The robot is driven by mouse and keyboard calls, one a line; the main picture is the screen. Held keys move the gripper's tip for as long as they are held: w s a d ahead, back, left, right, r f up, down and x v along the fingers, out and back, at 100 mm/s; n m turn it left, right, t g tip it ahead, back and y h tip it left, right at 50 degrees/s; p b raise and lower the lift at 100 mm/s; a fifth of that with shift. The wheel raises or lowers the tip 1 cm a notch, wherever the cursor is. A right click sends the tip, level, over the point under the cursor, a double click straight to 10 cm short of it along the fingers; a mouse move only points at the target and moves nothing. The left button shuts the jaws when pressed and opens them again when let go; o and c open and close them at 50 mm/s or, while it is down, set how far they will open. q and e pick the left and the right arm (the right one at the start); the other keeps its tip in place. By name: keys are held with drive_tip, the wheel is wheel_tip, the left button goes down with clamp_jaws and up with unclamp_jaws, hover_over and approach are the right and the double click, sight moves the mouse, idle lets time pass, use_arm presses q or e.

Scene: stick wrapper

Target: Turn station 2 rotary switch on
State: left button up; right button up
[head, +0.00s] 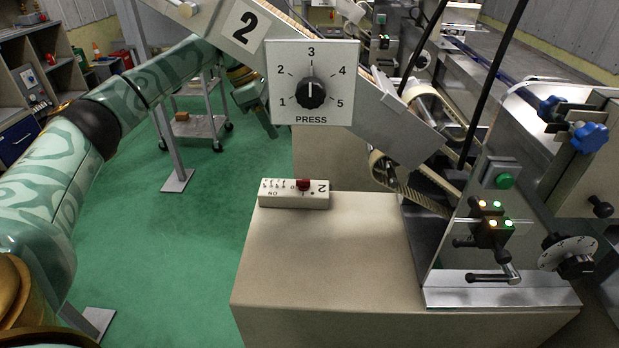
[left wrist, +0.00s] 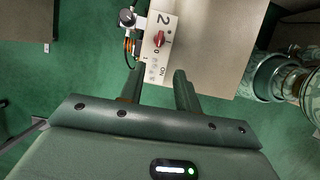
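The station 2 switch is a small white box marked 2 and ON, with a red rotary knob (head: 303,184), on the near beige cabinet top. In the left wrist view the white box (left wrist: 165,52) and its red knob (left wrist: 158,39) lie just beyond the fingertips. The knob's exact setting is too small to tell. My left gripper (head: 262,112) hangs left of the PRESS dial, beyond the box in the head view and partly hidden by the dial plate. Its fingers (left wrist: 158,80) are apart with nothing between them. My right gripper is not in view.
The PRESS dial plate (head: 311,83) and the sloping conveyor with its 2 sign (head: 245,25) stand close to my left gripper. The beige cabinet top (head: 320,255) is clear in front of the box. A machine panel with lit buttons (head: 490,225) stands at right.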

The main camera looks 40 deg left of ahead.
use_arm(q)
drive_tip(key=b, duration=0.5)
approach(303, 180)
drive_tip(key=x, duration=0.5)
drive_tip(key=shift+f, duration=0.2)
drive_tip(key=b+x, duration=0.1)
drive_tip(key=x, duration=0.2)
drive_tip(key=shift+w, duration=0.1)
drive_tip(key=shift+d+f, duration=0.1)
clamp_jaws()
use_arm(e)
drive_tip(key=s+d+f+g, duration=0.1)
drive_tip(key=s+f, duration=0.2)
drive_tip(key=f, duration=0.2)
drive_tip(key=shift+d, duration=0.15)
